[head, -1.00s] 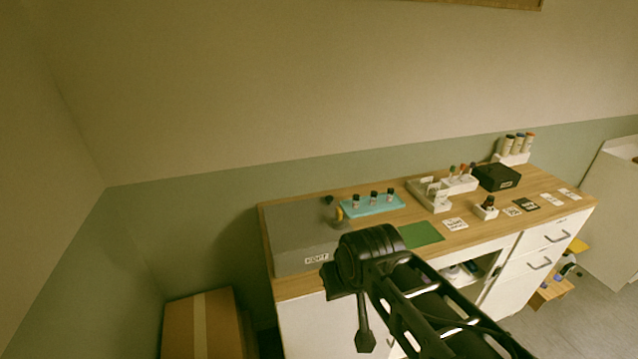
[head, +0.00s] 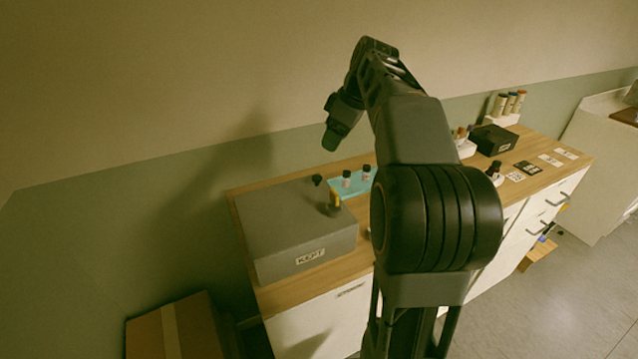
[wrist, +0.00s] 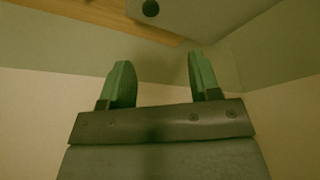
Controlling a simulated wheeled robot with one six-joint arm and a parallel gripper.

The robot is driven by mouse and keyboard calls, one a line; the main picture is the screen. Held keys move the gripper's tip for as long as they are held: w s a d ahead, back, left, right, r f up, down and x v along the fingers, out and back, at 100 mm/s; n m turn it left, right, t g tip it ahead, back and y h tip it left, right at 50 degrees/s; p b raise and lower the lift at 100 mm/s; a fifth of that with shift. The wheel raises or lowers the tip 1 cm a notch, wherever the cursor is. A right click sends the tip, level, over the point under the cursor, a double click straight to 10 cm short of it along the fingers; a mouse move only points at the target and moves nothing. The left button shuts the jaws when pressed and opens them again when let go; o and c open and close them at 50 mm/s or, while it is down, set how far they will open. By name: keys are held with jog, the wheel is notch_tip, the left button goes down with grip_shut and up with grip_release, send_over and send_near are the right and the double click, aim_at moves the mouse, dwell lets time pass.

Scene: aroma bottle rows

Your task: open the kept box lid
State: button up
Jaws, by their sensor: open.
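The kept box (head: 318,240) is a grey box with a "KEPT" label on its front, at the left end of the wooden worktop. Its grey lid (head: 275,212) looks shut. My gripper (head: 332,143) hangs in the air above and behind the box's right side in the head view. In the wrist view my gripper (wrist: 160,82) has two green fingers apart with nothing between them. A grey surface with a dark round knob (wrist: 151,8) shows at the top of that view.
A turquoise tray (head: 346,188) with small bottles stands right of the box, partly hidden by my arm. A black box (head: 493,140), a rack of bottles (head: 510,103) and cards (head: 528,167) are farther right. A cardboard box (head: 175,330) stands at the lower left. A wall runs behind.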

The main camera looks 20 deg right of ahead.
aim_at(318, 177)
jog(key=shift+n, duration=0.4)
jog(key=x, duration=0.9)
jog(key=w+d+x, duration=0.1)
jog(key=x, duration=0.3)
jog(key=shift+w+f+b, duration=0.1)
jog(key=shift+f+b, duration=0.2)
jog(key=shift+f, duration=0.05)
grip_shut()
